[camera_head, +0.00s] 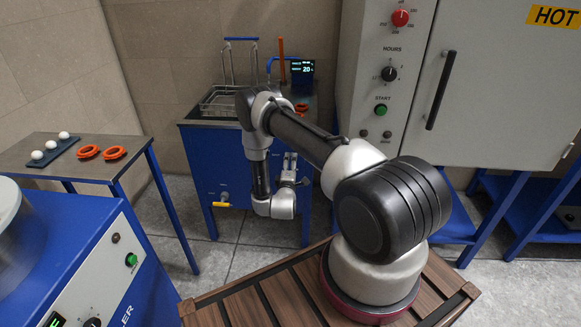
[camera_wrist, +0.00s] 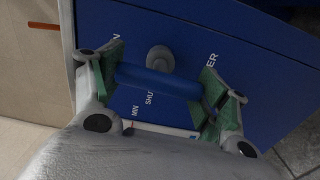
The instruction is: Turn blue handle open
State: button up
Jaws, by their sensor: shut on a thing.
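The blue handle (camera_wrist: 160,80) is a rounded bar in the wrist view, in front of the blue cabinet panel (camera_wrist: 190,30). A grey round stem (camera_wrist: 160,58) shows right beside it. My gripper (camera_wrist: 163,84) has its green-padded fingers at the two ends of the handle and is shut on it. In the head view, my gripper (camera_head: 289,166) is at the front of the blue cabinet (camera_head: 206,158). I cannot make out the blue handle there. White lettering on the panel is partly covered by the handle and fingers.
A yellow-handled valve (camera_head: 221,204) sticks out low on the cabinet front, left of my gripper. A wire basket (camera_head: 219,102) and a display (camera_head: 302,70) are on top. A side table (camera_head: 70,160) stands left, and a grey oven (camera_head: 490,75) right.

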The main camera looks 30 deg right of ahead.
jog(key=shift+n, duration=0.3)
jog(key=o, duration=1)
jog(key=shift+a, duration=0.1)
jog(key=v, duration=1.1)
jog(key=shift+s+a, duration=0.2)
jog(key=shift+s, duration=0.15)
